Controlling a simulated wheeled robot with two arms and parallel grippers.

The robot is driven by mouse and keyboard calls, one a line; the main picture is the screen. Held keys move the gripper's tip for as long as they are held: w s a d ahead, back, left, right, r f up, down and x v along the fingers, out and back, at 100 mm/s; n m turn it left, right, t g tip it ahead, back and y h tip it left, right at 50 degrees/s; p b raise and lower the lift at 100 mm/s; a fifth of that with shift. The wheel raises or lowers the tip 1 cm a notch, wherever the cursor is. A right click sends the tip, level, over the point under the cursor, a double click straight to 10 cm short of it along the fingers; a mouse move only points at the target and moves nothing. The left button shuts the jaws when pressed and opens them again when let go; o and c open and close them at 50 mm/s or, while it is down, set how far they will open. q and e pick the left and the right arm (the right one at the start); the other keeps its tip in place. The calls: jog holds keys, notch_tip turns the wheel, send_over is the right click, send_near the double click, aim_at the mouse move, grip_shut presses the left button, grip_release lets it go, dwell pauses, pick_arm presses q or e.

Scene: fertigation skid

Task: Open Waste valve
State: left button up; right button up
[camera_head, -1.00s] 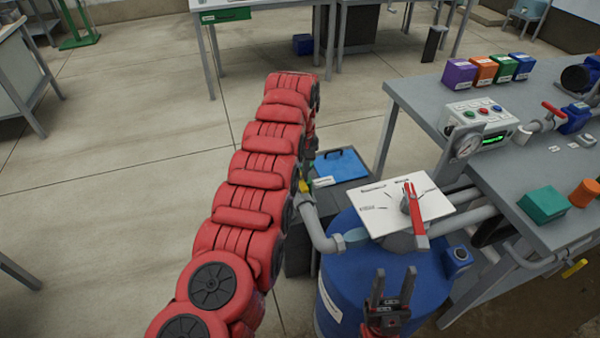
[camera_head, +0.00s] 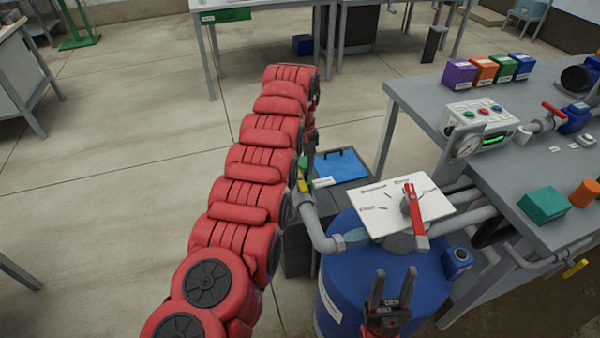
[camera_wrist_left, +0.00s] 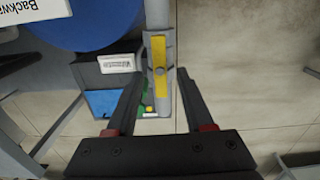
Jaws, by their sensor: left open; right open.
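The waste valve shows in the left wrist view as a grey pipe fitting with a yellow handle (camera_wrist_left: 160,62) lying along the pipe. A white label (camera_wrist_left: 117,63) beside it seems to begin with "Waste". My left gripper (camera_wrist_left: 160,74) is open, with its fingers on either side of the handle in the picture; I see no contact. In the head view only a small yellow piece of the valve (camera_head: 303,186) shows beside my red left arm, and my left gripper is mostly hidden there. My right gripper (camera_head: 393,272) is open and empty in front of the blue drum.
The blue drum (camera_head: 335,285) stands below a white plate (camera_head: 375,207) with a red lever (camera_head: 414,210). A grey elbow pipe (camera_head: 318,232) runs beside my left arm. A dark box with a blue lid (camera_head: 341,165) is behind it. The bench (camera_head: 430,95) is right; open floor is left.

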aim_at(299, 177)
pick_arm(q)
notch_tip(299, 177, up, 4)
jog(key=shift+a+r+p, duration=0.1)
jog(key=shift+a+p, duration=0.05)
jog(key=shift+p, duration=0.2)
notch_tip(299, 177, up, 12)
jog(key=p, duration=1.1)
jog(key=shift+f, duration=0.25)
jog(key=shift+f, duration=0.1)
